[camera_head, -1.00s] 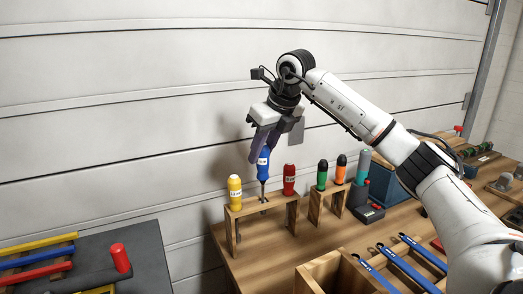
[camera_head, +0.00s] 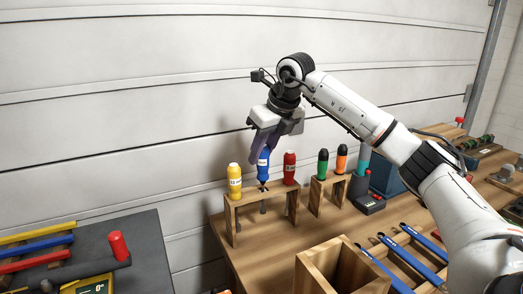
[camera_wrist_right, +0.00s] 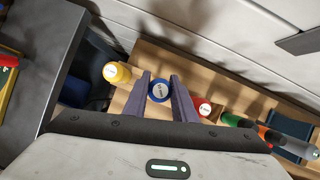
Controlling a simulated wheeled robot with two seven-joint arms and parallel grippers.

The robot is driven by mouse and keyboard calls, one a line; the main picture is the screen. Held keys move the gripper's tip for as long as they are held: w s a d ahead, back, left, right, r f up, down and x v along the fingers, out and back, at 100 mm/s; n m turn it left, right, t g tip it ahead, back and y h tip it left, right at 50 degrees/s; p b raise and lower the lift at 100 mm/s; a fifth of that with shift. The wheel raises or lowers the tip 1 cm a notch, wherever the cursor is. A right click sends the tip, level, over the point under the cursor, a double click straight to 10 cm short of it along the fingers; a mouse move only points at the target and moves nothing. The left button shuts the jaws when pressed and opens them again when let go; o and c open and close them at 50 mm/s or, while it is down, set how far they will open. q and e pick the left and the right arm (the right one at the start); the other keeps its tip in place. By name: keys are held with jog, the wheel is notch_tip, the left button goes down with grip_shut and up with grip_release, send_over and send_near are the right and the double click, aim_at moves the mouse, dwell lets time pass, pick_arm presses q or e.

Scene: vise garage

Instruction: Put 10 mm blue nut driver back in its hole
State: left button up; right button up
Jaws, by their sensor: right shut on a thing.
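The blue nut driver (camera_head: 263,165) is upright between the yellow driver (camera_head: 234,182) and the red driver (camera_head: 289,168) at the wooden rack (camera_head: 278,193). Its handle sits low, close above the rack's top board. My right gripper (camera_head: 265,150) is shut on the blue handle from above. In the right wrist view the fingers (camera_wrist_right: 160,90) stand on both sides of the blue cap (camera_wrist_right: 160,91), with the yellow cap to the left and the red cap to the right. Whether the handle touches the board cannot be told. My left gripper is not in view.
A second wooden rack (camera_head: 321,191) holds a green and an orange driver to the right. An open wooden box (camera_head: 340,262) and blue wrenches (camera_head: 405,250) are in front. A dark surface (camera_head: 120,222) with coloured tools is at left. The wall stands close behind.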

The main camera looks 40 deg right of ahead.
aim_at(262, 164)
dwell(0.3)
jog(key=shift+f+b, duration=0.7)
jog(key=shift+f, duration=1)
jog(key=o, duration=1.5)
